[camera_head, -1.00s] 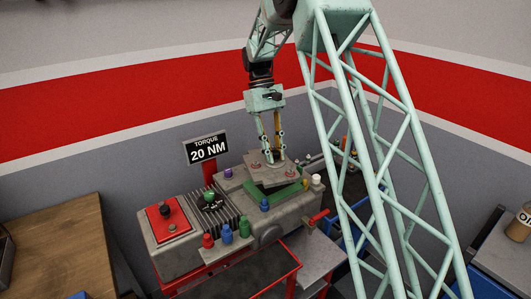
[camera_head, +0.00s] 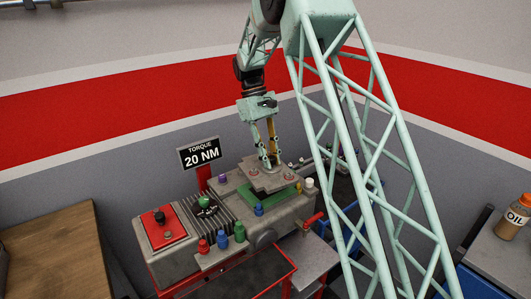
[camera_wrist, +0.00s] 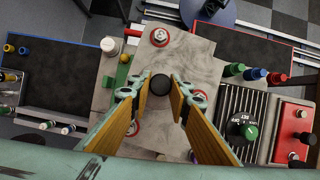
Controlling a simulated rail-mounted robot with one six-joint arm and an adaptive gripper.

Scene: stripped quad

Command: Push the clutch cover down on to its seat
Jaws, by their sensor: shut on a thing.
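The clutch cover (camera_head: 266,182) is a flat grey plate with a black knob; the knob shows in the wrist view (camera_wrist: 160,84). My gripper (camera_head: 269,164) points down and is shut on the knob. The cover is over the right part of the grey engine block (camera_head: 262,228), above a green surface (camera_head: 281,197) that shows along its front edge. Red-ringed fasteners (camera_wrist: 159,37) show at the cover's openings. I cannot tell whether the cover touches the seat, as its underside is hidden.
A selector with a green knob (camera_head: 204,202) and a red panel (camera_head: 164,228) are left of the cover. Red, blue and green caps (camera_head: 222,238) stand along the block's front. A torque sign (camera_head: 199,153) stands behind. A red handle (camera_head: 313,219) juts out right.

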